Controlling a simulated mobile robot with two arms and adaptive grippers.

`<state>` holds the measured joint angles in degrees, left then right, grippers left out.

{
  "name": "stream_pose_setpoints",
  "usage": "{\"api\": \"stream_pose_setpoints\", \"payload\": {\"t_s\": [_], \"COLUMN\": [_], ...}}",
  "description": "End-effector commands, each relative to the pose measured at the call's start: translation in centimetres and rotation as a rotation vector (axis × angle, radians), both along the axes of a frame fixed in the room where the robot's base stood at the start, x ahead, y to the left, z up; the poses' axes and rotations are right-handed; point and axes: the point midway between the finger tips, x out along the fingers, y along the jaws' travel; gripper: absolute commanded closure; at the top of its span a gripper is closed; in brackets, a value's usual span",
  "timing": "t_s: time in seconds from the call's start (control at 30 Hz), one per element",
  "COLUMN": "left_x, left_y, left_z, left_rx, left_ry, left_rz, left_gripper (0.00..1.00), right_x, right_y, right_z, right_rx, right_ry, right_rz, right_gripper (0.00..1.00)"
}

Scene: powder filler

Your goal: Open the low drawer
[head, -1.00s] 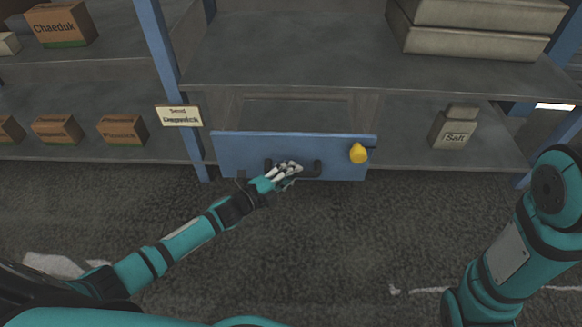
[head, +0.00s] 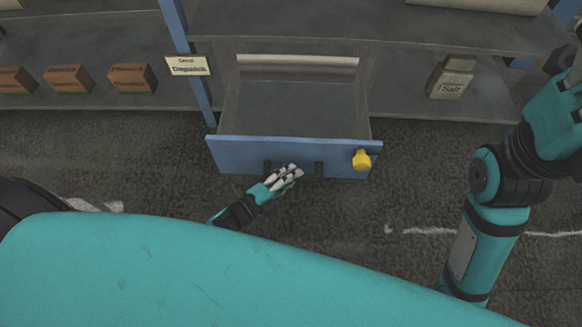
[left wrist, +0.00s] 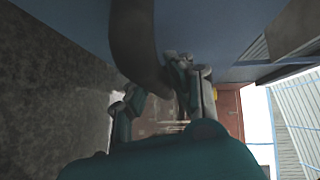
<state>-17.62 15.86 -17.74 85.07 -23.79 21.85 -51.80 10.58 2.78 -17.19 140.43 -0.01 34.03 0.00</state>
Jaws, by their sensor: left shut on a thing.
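The low drawer (head: 225,155) has a blue front and stands well out from under the shelf in the head view. Its inside shows a bare grey floor and a pale roll or bar at the back. A dark handle (head: 319,169) is on its front. My left gripper (head: 290,174) is at the handle, shut on it, and hides part of it. In the left wrist view the dark handle (left wrist: 138,40) passes between the fingers of my left gripper (left wrist: 178,75), close to the blue front.
A yellow knob (head: 361,160) sits at the right of the drawer front. A salt container (head: 451,78) stands on the shelf to the right. Several brown boxes (head: 131,77) are on the left shelf. A sign (head: 188,66) hangs on the blue post. The floor before the drawer is clear.

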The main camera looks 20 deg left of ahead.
Motion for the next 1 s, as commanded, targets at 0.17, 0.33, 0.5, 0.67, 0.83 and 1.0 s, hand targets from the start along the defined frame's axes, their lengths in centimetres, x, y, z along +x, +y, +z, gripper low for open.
{"api": "stream_pose_setpoints", "payload": {"t_s": [0.17, 0.33, 0.5, 0.67, 0.83, 1.0], "left_x": [-0.2, -0.1, -0.1, -0.1, -1.1, -4.0], "left_y": [0.1, 0.1, 0.1, 0.0, 0.6, 2.2], "left_z": [-0.4, -0.4, -0.3, -0.2, 0.0, 0.3], "left_rx": [0.008, 0.007, 0.004, 0.003, 0.002, 0.003], "left_ry": [0.007, 0.008, 0.005, 0.003, 0.004, 0.008], "left_rz": [0.001, 0.001, 0.001, 0.000, -0.001, 0.000], "left_gripper": [1.00, 0.68, 0.56, 0.56, 0.56, 0.56], "right_x": [0.0, 0.0, 0.0, 0.0, -0.1, 0.0], "right_y": [0.0, 0.0, 0.0, 0.0, 0.0, 0.0], "right_z": [-0.1, -0.1, 0.0, 0.0, 0.0, 0.0], "right_rx": [0.000, 0.000, 0.000, -0.001, 0.000, 0.000], "right_ry": [0.000, 0.001, 0.001, -0.001, -0.003, -0.002], "right_rz": [0.000, 0.000, 0.000, 0.000, -0.001, 0.000], "right_gripper": [0.36, 0.36, 0.36, 0.36, 0.36, 0.36]}}
